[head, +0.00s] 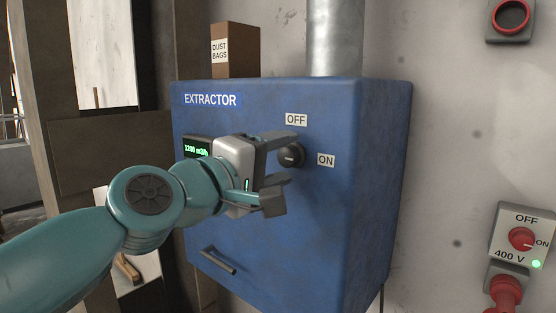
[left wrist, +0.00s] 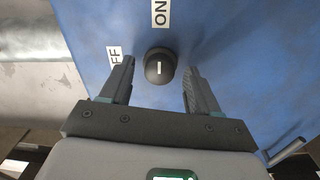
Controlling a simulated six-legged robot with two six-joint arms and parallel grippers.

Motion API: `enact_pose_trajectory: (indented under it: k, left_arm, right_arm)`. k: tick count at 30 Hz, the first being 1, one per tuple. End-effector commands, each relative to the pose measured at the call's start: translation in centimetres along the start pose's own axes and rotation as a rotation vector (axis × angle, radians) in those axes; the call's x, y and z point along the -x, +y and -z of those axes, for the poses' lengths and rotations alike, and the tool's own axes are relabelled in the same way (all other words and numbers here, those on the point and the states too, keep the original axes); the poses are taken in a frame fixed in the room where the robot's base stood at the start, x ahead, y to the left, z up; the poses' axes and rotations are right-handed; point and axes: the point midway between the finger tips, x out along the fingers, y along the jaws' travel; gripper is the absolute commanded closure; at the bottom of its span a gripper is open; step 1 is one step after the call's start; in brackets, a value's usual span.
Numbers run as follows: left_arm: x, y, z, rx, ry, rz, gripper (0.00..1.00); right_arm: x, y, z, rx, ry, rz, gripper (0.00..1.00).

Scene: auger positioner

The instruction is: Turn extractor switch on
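The blue extractor box (head: 290,235) hangs on the wall. Its round black switch knob (head: 291,155) sits between an OFF label (head: 296,119) above and an ON label (head: 326,160) to the right. In the left wrist view the knob (left wrist: 160,67) has a white mark lined up toward the ON label (left wrist: 160,12). My left gripper (head: 284,166) is open, its fingers on either side of the knob, with gaps visible in the left wrist view (left wrist: 160,80). A lit green display (head: 196,148) reads about 1200 m3/h. My right gripper is not in view.
A cardboard dust bags box (head: 235,55) and a metal duct (head: 335,38) are on top of the extractor. A handle (head: 217,261) is low on its front. A 400 V switch box (head: 522,236) with a red knob is on the right wall.

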Motion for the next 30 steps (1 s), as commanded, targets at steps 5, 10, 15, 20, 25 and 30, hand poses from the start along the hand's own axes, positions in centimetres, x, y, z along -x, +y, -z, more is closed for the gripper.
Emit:
enact_pose_trajectory:
  k: [5,10,15,20,25,30]
  left_arm:
    - [0.0,0.0,0.0,0.001,0.001,-0.001,0.39]
    - [1.1,0.0,0.1,0.001,0.002,-0.003,0.39]
    - [4.9,0.0,0.1,0.001,0.004,-0.005,0.39]
    - [9.4,0.0,0.1,0.000,0.004,-0.005,0.39]
    - [13.3,0.0,0.1,0.001,0.003,-0.003,0.39]
    - [15.6,0.0,0.0,0.000,0.002,-0.002,0.39]
  right_arm:
    - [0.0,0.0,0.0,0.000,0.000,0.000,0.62]
    - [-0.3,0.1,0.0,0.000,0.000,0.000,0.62]
    - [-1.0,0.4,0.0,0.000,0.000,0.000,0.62]
    - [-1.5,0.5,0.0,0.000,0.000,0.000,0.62]
    - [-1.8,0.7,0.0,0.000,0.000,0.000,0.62]
    - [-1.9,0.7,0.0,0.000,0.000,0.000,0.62]
